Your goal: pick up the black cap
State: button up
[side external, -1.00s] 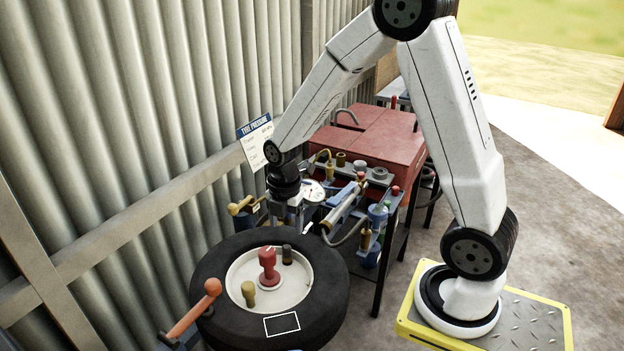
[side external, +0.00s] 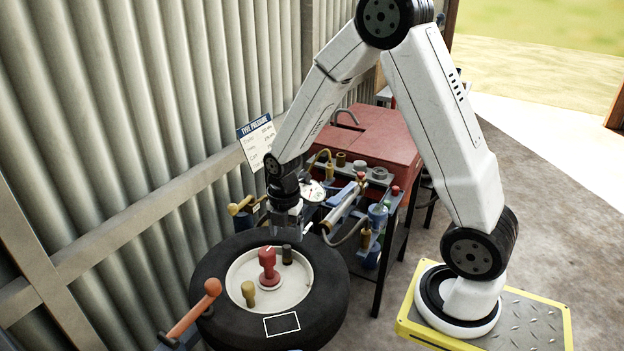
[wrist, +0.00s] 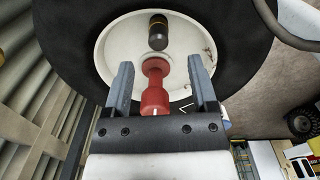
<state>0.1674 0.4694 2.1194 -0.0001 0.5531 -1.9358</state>
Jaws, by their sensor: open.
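In the wrist view the black cap (wrist: 158,32) is beyond my fingertips, with the red piece (wrist: 155,90) showing between the fingers. My fingers (wrist: 160,70) show spread apart in the wrist view, and nothing is held.
A brass-coloured piece (side external: 248,293) stands on the disc. The black tyre (side external: 215,265) surrounds it. An orange-handled lever (side external: 195,310) is at front left. A tool cart (side external: 380,140) with gauges and hoses stands behind, close to my wrist. The corrugated wall is at left.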

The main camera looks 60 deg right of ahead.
aim_at(286, 247)
jog(key=shift+w+f, duration=0.1)
jog(key=shift+f, duration=2.5)
grip_shut()
